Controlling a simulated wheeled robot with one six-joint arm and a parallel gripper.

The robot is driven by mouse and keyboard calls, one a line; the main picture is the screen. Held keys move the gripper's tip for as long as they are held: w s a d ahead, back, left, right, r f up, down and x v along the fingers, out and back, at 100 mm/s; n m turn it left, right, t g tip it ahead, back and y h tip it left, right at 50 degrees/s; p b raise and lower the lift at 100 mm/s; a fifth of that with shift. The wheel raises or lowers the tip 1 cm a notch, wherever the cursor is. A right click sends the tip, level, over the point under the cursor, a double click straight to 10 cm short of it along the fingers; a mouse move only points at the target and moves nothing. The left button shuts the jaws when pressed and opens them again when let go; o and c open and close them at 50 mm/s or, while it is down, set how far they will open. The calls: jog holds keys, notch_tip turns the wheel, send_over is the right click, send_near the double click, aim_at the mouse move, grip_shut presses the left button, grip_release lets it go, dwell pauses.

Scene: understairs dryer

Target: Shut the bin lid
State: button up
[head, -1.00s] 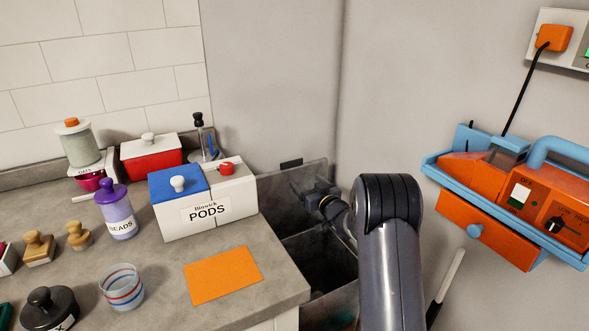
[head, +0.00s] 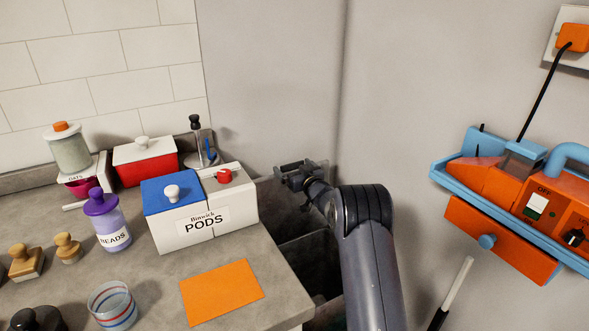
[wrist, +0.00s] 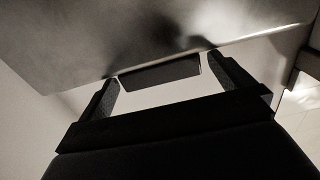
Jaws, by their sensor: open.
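The bin (head: 310,262) stands beside the right end of the counter, its dark inside open to view. Its grey lid (head: 267,190) stands raised at the back of the bin, partly hidden by the box and my arm. In the wrist view the lid (wrist: 75,45) fills the top, with a dark bar-like handle (wrist: 160,73) at its edge. My gripper (head: 293,171) is open at the lid's upper part. In the wrist view its fingers (wrist: 163,70) lie on either side of the handle. I cannot tell whether they touch it.
The PODS box (head: 200,210) stands on the counter (head: 150,262) close left of the bin. An orange card (head: 222,292) lies near the counter's corner. An orange and blue appliance (head: 500,230) is at the right wall, with a stick (head: 455,290) below.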

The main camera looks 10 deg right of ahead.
jog(key=shift+c, duration=0.2)
jog(key=c, duration=1.3)
jog(key=shift+o, duration=0.2)
jog(key=shift+s+d+f, duration=0.1)
jog(key=shift+s, duration=0.05)
